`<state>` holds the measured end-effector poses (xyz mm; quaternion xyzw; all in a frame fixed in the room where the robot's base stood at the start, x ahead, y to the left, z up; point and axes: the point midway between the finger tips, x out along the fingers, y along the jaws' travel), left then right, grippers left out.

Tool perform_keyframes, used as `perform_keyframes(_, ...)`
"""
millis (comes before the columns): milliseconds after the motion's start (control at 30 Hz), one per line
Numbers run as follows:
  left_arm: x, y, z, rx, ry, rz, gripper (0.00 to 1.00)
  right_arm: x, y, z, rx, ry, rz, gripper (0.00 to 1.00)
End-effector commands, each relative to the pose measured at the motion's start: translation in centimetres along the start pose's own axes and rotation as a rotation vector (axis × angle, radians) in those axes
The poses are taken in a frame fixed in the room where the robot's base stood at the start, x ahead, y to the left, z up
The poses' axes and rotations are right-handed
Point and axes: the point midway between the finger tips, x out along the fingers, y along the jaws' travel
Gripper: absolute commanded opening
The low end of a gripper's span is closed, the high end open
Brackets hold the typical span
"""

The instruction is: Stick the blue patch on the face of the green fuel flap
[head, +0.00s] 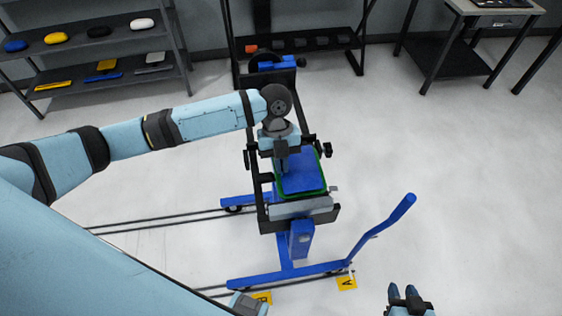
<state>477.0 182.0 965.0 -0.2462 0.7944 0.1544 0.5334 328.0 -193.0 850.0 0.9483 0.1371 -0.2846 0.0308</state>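The green fuel flap (287,196) is held in the stand's frame near the middle of the head view. Only its green rim shows. The blue patch (303,172) lies over the flap's face and covers most of it. My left gripper (281,160) is at the upper left part of the patch, pointing down. Its fingers are mostly hidden by its body, so I cannot tell whether they are open or touch the patch. My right gripper (403,292) is at the bottom right edge, away from the stand, with its fingers apart and empty.
The blue wheeled stand (287,272) has dark clamps and a raised handle (383,229) on the right. A shelf (110,36) with wraps and tools is at the upper left. A side table (478,8) is at the upper right. The floor on the right is clear.

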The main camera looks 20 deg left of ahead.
Motion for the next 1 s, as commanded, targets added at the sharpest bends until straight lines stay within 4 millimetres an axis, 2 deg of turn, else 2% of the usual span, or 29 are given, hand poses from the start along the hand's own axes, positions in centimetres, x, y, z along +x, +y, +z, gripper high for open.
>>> perform_keyframes(1000, 0.83, 0.01, 0.32, 0.0, 0.001, 0.001, 0.0, 0.2, 0.09, 0.41, 0.0, -0.003, 0.002, 0.34)
